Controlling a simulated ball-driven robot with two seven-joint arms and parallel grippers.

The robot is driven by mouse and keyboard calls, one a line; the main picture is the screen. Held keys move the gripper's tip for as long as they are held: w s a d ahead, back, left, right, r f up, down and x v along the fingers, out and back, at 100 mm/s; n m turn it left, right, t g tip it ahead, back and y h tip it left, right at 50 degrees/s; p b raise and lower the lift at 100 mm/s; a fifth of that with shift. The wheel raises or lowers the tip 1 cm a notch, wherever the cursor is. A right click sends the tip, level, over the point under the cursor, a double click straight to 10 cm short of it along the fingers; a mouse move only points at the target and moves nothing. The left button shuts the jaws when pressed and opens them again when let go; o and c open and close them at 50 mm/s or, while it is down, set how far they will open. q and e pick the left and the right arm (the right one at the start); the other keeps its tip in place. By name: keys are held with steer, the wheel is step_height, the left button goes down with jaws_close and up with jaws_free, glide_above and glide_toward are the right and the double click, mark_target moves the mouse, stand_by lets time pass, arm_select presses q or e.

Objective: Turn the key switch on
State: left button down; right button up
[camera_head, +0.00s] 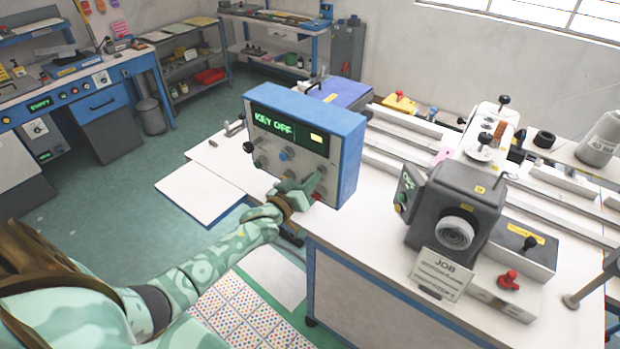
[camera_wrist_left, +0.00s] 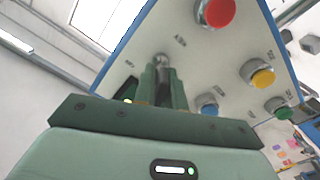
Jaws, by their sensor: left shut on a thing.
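The control box (camera_head: 349,150) is blue and grey and stands on the left end of the white workbench. Its green display (camera_head: 272,124) reads "KEY OFF". My left gripper (camera_head: 299,192) is at the lower right of the box's front panel. In the left wrist view, its fingers (camera_wrist_left: 162,88) are shut on a small metallic key switch (camera_wrist_left: 161,60) that sticks out of the panel (camera_wrist_left: 165,30). Most of the key switch is hidden between the fingers. My right gripper is not in view.
Close around the fingers in the left wrist view are a red button (camera_wrist_left: 215,12), a yellow button (camera_wrist_left: 260,75), a blue button (camera_wrist_left: 207,105) and a green button (camera_wrist_left: 278,108). A dark machine (camera_head: 455,205) with a job sign (camera_head: 440,275) stands to the right on the bench.

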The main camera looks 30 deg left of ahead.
arm_select(q)
steer(key=m, duration=0.3)
steer(key=shift+m, duration=0.4)
steer(key=m, duration=0.3)
steer(key=shift+m+p, duration=0.3)
steer(key=m, duration=0.3)
steer(key=shift+m+b, duration=0.45)
steer(key=shift+m, duration=1.75)
steer(key=c, duration=1.6)
jaws_free()
steer(key=shift+o, duration=0.2)
steer(key=s+a, duration=0.1)
steer(key=s, duration=1.5)
steer(key=shift+s+a+b, duration=0.15)
steer(key=shift+b, duration=0.3)
